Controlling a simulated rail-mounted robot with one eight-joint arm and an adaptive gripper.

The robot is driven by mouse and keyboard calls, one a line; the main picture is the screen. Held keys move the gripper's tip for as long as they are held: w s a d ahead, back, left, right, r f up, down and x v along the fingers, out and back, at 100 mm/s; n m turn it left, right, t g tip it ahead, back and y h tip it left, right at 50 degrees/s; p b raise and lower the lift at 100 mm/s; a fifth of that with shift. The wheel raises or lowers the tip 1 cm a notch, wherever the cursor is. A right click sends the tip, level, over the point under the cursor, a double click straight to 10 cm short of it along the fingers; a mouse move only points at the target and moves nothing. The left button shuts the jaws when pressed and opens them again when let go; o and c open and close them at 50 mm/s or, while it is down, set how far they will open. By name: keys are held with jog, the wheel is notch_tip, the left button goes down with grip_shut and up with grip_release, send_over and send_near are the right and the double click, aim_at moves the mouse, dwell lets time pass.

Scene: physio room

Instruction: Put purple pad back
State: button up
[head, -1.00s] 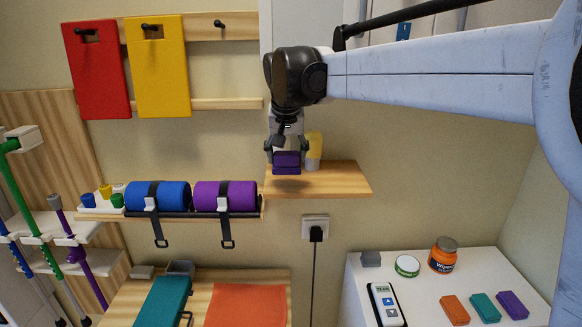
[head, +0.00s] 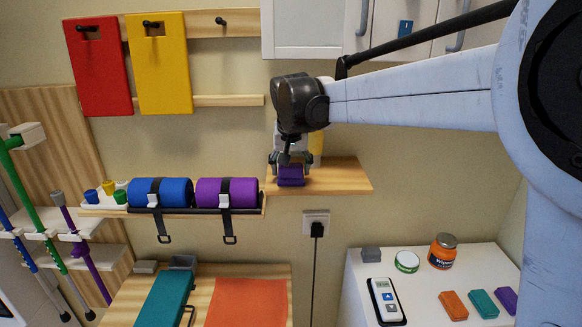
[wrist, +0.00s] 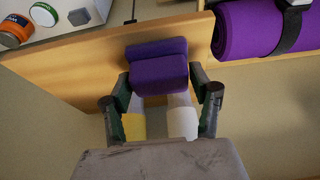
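My gripper (head: 291,163) is at the small wooden wall shelf (head: 345,177). Its two fingers lie along the sides of a dark purple pad (head: 291,176), which is at shelf height. In the wrist view the purple pad (wrist: 160,74) shows between the fingertips (wrist: 161,88), as two stacked block-like parts over the shelf board (wrist: 80,65). The fingers look closed on its sides. Whether its underside touches the board is hidden. A yellow item (wrist: 133,126) and a white item (wrist: 183,123) are close beside the fingers.
Left of the shelf, a rack holds a blue roll (head: 160,192) and a purple roll (head: 226,192) with straps. A white cabinet (head: 312,30) hangs above. On the white table, orange (head: 453,305), teal (head: 484,303) and purple (head: 508,299) blocks lie at right.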

jog(key=shift+o, duration=1.1)
jog(key=b+v, duration=0.2)
jog(key=v, duration=1)
jog(key=s+d+f, duration=0.1)
jog(key=s+d, duration=0.6)
jog(key=s+d+f+t, duration=0.1)
jog(key=s+d+f, duration=0.3)
jog(key=s, duration=0.4)
jog(key=s+d+f, duration=0.5)
jog(key=s+f, duration=0.2)
jog(key=s, duration=0.1)
jog(key=s+d+f+t, duration=0.1)
jog(key=s+d+f, duration=0.4)
jog(key=s, duration=0.3)
jog(key=shift+f+t, duration=0.3)
jog(key=shift+f, duration=0.45)
